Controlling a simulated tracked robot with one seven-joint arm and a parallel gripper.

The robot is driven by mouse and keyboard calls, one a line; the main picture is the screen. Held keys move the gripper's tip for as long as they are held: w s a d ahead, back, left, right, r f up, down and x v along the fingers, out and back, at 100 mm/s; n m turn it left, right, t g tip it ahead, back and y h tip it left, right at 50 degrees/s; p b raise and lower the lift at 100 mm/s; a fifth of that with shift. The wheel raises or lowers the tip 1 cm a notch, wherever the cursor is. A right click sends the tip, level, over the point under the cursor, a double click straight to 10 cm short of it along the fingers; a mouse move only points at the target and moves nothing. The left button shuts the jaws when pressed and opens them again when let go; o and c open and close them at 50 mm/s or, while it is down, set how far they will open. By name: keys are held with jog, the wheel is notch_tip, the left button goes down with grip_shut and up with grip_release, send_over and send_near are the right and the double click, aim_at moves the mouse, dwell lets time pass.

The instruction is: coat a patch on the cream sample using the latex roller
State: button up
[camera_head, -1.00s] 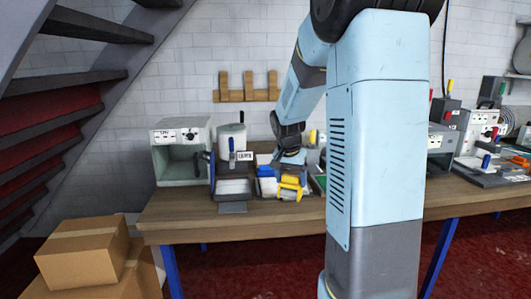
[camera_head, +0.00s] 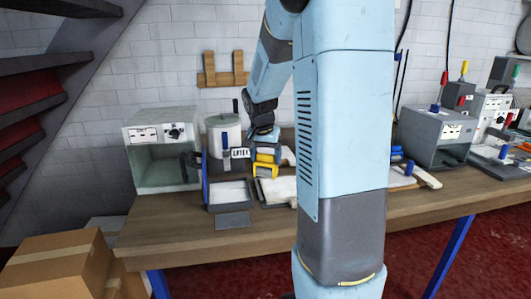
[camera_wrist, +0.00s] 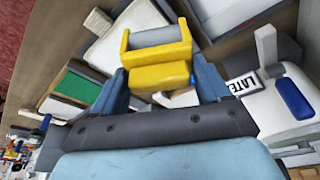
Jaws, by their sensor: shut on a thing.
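My gripper (camera_head: 264,138) is shut on the yellow latex roller (camera_head: 265,169), which hangs above the bench. In the wrist view the roller (camera_wrist: 158,75) sits between my two blue-grey fingers, with its grey cylinder (camera_wrist: 158,36) at the far end. A pale cream pad on a dark board (camera_head: 276,191) lies below and just right of the roller. It seems to be the pale pad (camera_wrist: 118,42) in the wrist view; whether it is the cream sample I cannot tell. The roller appears apart from it. The latex pot (camera_head: 224,138) with its label (camera_head: 240,153) stands behind-left.
A shallow tray (camera_head: 230,193) lies in front of the latex pot. A grey-green open-fronted box (camera_head: 160,150) stands left of it. A grey machine (camera_head: 435,135) and blue-handled tools (camera_head: 410,170) are to the right. A green panel (camera_wrist: 76,84) shows in the wrist view. Cartons (camera_head: 60,265) stand on the floor.

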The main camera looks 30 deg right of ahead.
aim_at(268, 169)
jog(key=shift+s+d+f, duration=0.1)
jog(key=shift+d+f, duration=0.1)
jog(key=shift+f, duration=0.35)
jog(key=shift+d+f, duration=0.15)
jog(key=shift+f, duration=3.25)
jog(key=shift+d+r, duration=0.3)
jog(key=shift+d, duration=0.1)
jog(key=shift+c, duration=0.5)
jog(key=shift+s+d, duration=0.25)
jog(key=shift+d, duration=0.05)
jog(key=shift+d+f, duration=0.2)
jog(key=shift+d, duration=0.1)
jog(key=shift+s+d, duration=0.3)
jog(key=shift+d, duration=0.6)
jog(key=shift+w+a, duration=0.25)
jog(key=shift+a, duration=0.65)
jog(key=shift+w+a, duration=0.25)
jog(key=shift+a, duration=0.65)
jog(key=shift+w+a+r, duration=0.1)
jog(key=shift+w+a, duration=0.05)
jog(key=shift+a, duration=0.05)
jog(key=shift+d+r, duration=0.1)
jog(key=shift+r, duration=3.75)
